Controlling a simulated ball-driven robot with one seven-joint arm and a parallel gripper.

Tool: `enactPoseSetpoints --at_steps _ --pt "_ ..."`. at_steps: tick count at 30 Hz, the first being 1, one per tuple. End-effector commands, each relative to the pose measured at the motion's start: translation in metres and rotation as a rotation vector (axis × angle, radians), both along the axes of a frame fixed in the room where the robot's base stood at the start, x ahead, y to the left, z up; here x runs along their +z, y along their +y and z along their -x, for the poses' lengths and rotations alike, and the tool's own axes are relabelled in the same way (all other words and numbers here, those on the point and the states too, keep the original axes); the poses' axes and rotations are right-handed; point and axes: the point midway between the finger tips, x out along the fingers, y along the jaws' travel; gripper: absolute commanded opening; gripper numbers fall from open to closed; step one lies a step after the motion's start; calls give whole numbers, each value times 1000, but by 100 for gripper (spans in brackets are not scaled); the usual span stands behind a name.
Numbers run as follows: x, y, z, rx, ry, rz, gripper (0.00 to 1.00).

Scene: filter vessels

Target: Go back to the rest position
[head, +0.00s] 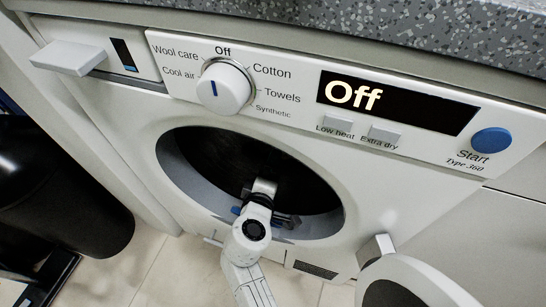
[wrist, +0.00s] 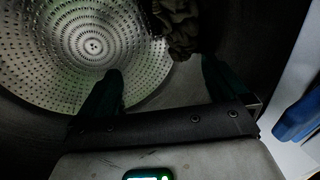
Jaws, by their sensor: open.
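My gripper (head: 272,203) is at the open mouth of the white dryer (head: 130,130), reaching into its dark drum (head: 225,155). In the wrist view my gripper (wrist: 162,70) is open, with its two dark fingers apart and nothing between them. A dark crumpled cloth (wrist: 178,25) lies in the drum beyond the fingertips, near the top of that view. It is dim, and I cannot tell what the cloth is. In the head view the cloth is not visible. My arm comes up from the bottom of the head view.
The perforated drum back (wrist: 95,45) is ahead. The round door (head: 400,282) stands open at lower right, close to my arm. A control panel with a knob (head: 223,88), a display (head: 395,100) reading Off and a blue Start button (head: 491,141) is above. A black bin (head: 65,190) stands left.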

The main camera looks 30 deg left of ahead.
Motion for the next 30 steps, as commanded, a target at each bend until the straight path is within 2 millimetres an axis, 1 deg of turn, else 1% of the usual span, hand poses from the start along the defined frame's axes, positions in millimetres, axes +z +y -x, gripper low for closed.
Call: enactPoseSetpoints --at_steps 1,3,6,9,12,20,23,27,30 --pt "7 -3 10 2 1 1 100" --pt "10 -8 20 0 2 1 100" --pt "14 -12 31 1 1 1 100" --pt "16 -14 38 0 0 0 100" --pt "16 -16 41 0 0 -1 100" --pt "19 -16 41 0 0 -1 100" --pt "31 -15 41 -1 -1 -1 100" --pt "57 -15 41 -1 -1 -1 100" --pt "71 -16 41 0 0 -1 100"
